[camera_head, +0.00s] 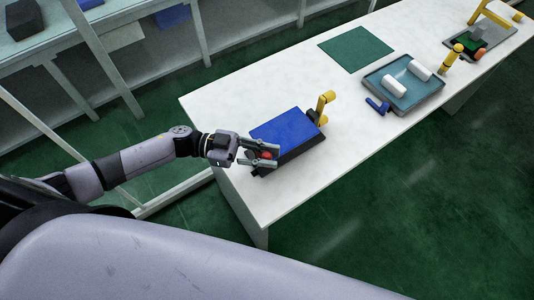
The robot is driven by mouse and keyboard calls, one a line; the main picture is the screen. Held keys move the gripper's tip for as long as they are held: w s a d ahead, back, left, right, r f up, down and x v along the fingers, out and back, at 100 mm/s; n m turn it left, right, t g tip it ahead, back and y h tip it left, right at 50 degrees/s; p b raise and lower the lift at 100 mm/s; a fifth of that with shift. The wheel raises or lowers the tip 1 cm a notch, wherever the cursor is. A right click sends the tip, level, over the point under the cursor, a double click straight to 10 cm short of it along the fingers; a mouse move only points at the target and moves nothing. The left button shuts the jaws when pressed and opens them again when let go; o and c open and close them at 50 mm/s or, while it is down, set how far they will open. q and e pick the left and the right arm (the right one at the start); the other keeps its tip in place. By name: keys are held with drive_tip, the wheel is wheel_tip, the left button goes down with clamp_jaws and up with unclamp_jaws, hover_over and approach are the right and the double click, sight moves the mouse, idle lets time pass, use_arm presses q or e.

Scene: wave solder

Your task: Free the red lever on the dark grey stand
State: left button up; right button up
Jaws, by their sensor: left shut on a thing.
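The dark grey stand (303,145) sits near the left end of the white table, with a blue panel (283,130) on its top and a yellow post (326,101) at its far right corner. The red lever (266,155) shows as a small red knob at the stand's near left side. My left gripper (268,153) reaches in from the left and is shut on the red lever, with one finger on each side of it. The fingers hide part of the lever. My right gripper is not in view.
A grey-blue tray (432,92) with white rolls stands further right, with a blue tool (378,106) and a yellow post (452,57) beside it. A green mat (356,48) lies behind. The white table (355,155) is clear right of the stand.

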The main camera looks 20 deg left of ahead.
use_arm(q)
clamp_jaws()
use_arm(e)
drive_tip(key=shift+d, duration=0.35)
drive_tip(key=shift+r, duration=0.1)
